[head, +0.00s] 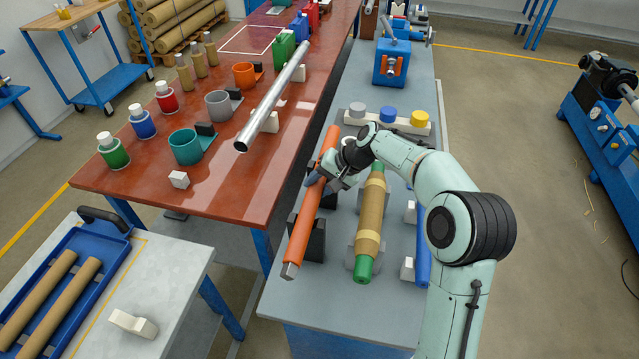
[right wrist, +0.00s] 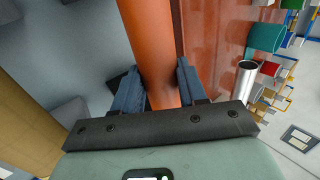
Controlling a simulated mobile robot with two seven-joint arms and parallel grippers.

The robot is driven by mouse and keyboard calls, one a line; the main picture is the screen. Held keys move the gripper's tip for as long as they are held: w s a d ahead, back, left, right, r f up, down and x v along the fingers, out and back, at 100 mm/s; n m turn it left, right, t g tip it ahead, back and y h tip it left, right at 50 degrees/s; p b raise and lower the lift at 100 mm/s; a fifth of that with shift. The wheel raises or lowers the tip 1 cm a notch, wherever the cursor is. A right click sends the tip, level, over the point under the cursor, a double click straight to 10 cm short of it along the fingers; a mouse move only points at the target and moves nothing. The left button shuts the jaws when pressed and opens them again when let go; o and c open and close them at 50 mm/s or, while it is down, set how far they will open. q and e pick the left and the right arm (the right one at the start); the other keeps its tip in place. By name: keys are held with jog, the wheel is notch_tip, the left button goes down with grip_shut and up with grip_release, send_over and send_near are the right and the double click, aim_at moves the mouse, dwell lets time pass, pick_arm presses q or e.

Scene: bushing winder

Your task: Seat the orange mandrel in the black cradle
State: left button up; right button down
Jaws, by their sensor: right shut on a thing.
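The orange mandrel (head: 305,228) is a long bar lying lengthwise along the left edge of the grey bench, its grey tip toward me. The black cradle (head: 315,243) shows on both sides of the mandrel's near part. Whether the mandrel rests in it or hangs just above is unclear. My right gripper (head: 322,173) is shut on the mandrel around its middle. In the right wrist view, the mandrel (right wrist: 155,40) passes between the two blue fingers of the gripper (right wrist: 160,88). My left gripper is not in view.
A tan roll with green ends (head: 370,215) lies just right of the mandrel, and a blue bar (head: 423,250) lies beyond it. The red-brown table (head: 215,215) with cups, bottles and a steel tube (head: 270,95) stands left across a narrow gap.

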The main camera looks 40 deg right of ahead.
jog(key=shift+f, duration=0.3)
jog(key=c, duration=0.5)
grip_release()
jog(key=shift+c, duration=0.2)
jog(key=shift+f, duration=0.1)
jog(key=v, duration=1.3)
jog(key=shift+s+r, duration=0.15)
jog(key=shift+r, duration=0.05)
